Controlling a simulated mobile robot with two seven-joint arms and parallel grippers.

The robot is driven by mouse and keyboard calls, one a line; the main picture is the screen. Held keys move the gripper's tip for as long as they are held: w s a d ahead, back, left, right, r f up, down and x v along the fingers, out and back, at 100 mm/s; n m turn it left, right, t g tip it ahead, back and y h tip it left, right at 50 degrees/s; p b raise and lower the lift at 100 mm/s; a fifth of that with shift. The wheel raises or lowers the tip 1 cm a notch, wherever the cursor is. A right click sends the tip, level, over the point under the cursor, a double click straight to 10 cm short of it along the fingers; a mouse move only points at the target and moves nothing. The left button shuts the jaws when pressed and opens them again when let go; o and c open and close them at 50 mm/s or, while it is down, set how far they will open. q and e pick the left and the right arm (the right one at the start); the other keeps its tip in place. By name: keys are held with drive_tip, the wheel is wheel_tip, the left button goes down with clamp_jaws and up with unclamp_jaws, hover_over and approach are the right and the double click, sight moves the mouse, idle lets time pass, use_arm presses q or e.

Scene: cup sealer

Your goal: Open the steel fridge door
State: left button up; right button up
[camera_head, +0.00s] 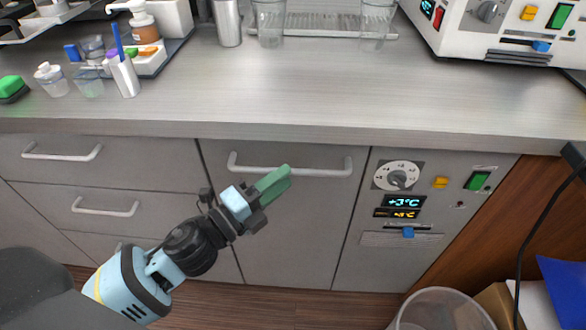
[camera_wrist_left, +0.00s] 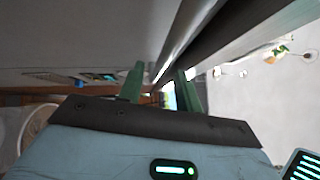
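The steel fridge door (camera_head: 290,230) is shut, flush with the grey cabinet front, left of a panel with a +3°C display. Its pale horizontal bar handle (camera_head: 325,172) runs along the door's top. My left gripper (camera_head: 281,178) reaches up from the lower left, its green fingers overlapping the handle's middle in the head view. In the left wrist view the two green fingers (camera_wrist_left: 160,84) stand apart, with a diagonal grey strip running up from between them. I cannot tell whether that strip is the handle or whether the fingers touch it. My right gripper is out of view.
The counter edge (camera_head: 300,137) overhangs just above the handle. Drawers with bar handles (camera_head: 105,208) are at the left. The control panel (camera_head: 405,210) is right of the door. A clear bin (camera_head: 442,308) stands on the floor at the lower right.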

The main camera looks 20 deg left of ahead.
use_arm(q)
drive_tip(key=shift+x, duration=1.9)
clamp_jaws()
